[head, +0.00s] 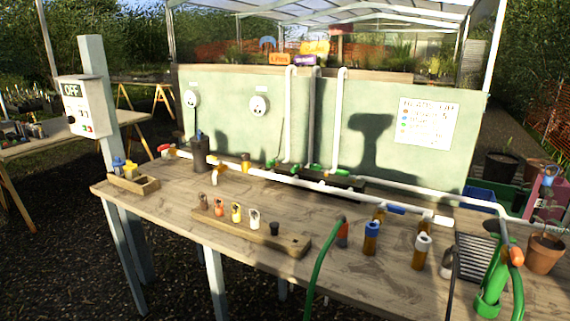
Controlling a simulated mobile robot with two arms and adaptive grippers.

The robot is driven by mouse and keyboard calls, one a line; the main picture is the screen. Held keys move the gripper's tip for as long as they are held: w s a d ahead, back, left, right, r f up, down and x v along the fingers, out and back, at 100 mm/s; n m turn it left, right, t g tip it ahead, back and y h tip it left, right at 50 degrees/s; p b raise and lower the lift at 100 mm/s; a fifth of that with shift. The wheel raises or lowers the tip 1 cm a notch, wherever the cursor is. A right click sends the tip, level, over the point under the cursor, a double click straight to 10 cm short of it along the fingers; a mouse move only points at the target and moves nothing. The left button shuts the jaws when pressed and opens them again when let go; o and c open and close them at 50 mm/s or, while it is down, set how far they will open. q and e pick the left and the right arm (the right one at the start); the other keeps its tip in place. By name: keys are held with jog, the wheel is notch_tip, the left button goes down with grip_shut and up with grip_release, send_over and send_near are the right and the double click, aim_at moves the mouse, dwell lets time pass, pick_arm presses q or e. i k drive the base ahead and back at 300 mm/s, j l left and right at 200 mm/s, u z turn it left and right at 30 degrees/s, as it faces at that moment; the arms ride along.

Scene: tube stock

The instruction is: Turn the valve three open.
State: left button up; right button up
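A white pipe (297,181) runs along the table in front of a pale green panel (215,105). Coloured fittings that look like valve handles sit along it: a red one (166,148) at the left end, green ones (316,168) near the middle, and a blue one (396,209) toward the right. No numbers are legible, so I cannot tell which is valve three or how its handle is set. Neither of my grippers can be made out in the head view.
A wooden rack (291,243) of small coloured items lies on the wooden table (180,185). Brown bottles with blue (372,230) and white (424,240) caps stand to the right. A green hose (320,270) rises in front. A box (82,105) reading OFF stands left.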

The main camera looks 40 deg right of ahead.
aim_at(317, 167)
jog(key=z, duration=1.6)
